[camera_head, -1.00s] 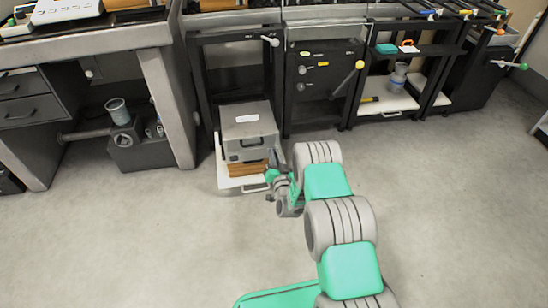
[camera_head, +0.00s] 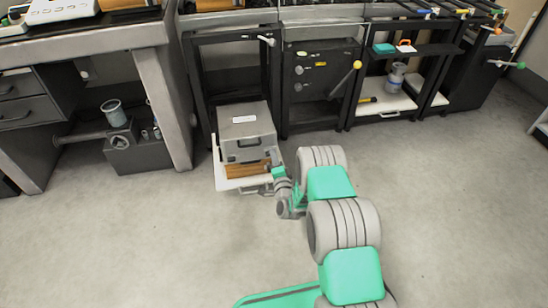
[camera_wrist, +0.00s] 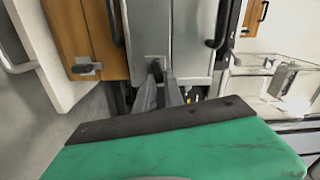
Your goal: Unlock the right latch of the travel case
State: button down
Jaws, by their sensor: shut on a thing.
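The travel case (camera_head: 247,138) is a grey metal box in the head view, standing on a wooden box (camera_head: 240,170) on a white pull-out shelf. In the wrist view the case's grey front (camera_wrist: 188,42) fills the top middle, turned on its side. A small dark right latch (camera_wrist: 155,67) sits on that front. My gripper (camera_wrist: 162,82) has its two grey fingers close together at this latch, shut on it. The fingertips partly cover the latch, so its exact position is unclear. In the head view my gripper (camera_head: 279,174) is at the right front of the case.
The wooden box has its own metal latch (camera_wrist: 86,68) in the wrist view. Dark handles flank the case front there. The white shelf (camera_head: 224,183) juts out below the boxes. A black cabinet (camera_head: 313,85) stands to the right. The floor in front is clear.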

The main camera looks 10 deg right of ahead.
jog(key=shift+f+m, duration=0.15)
jog(key=shift+m, duration=1.05)
jog(key=c, duration=1.4)
grip_release()
jog(key=shift+c, duration=0.2)
jog(key=s, duration=0.7)
jog(key=shift+s+p, duration=0.3)
jog(key=shift+s, duration=0.1)
